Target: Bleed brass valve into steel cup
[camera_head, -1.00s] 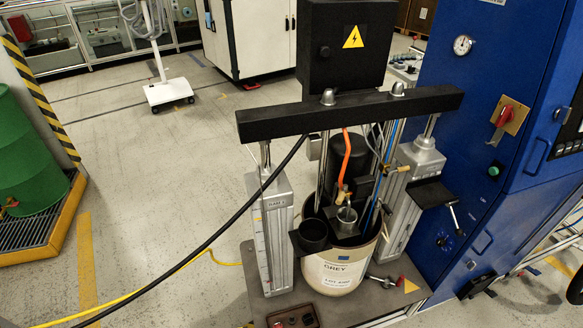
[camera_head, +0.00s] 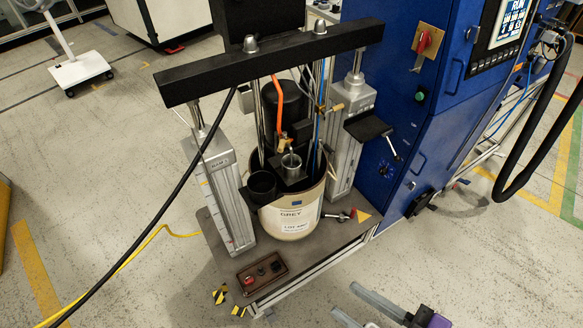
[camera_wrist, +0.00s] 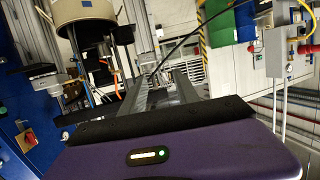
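The steel cup (camera_head: 291,164) stands upright on a small dark shelf at the mouth of the drum (camera_head: 291,215) labelled GREY. A small brass valve (camera_head: 283,141) sits just above and slightly left of the cup, at the lower end of an orange hose. Another brass fitting (camera_head: 335,108) shows to the upper right. My gripper (camera_head: 346,301) is at the bottom edge, in front of the pump plate and well apart from cup and valve. Its two grey fingers are spread with nothing between them. The wrist view also shows the open fingers (camera_wrist: 163,88) and the drum (camera_wrist: 84,22).
A black cup (camera_head: 262,186) stands left of the steel cup. A black crossbeam (camera_head: 270,62) spans above the drum, between silver columns. A black cable hangs across the left. A blue cabinet (camera_head: 405,150) stands right. A control box (camera_head: 262,271) sits on the plate's front.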

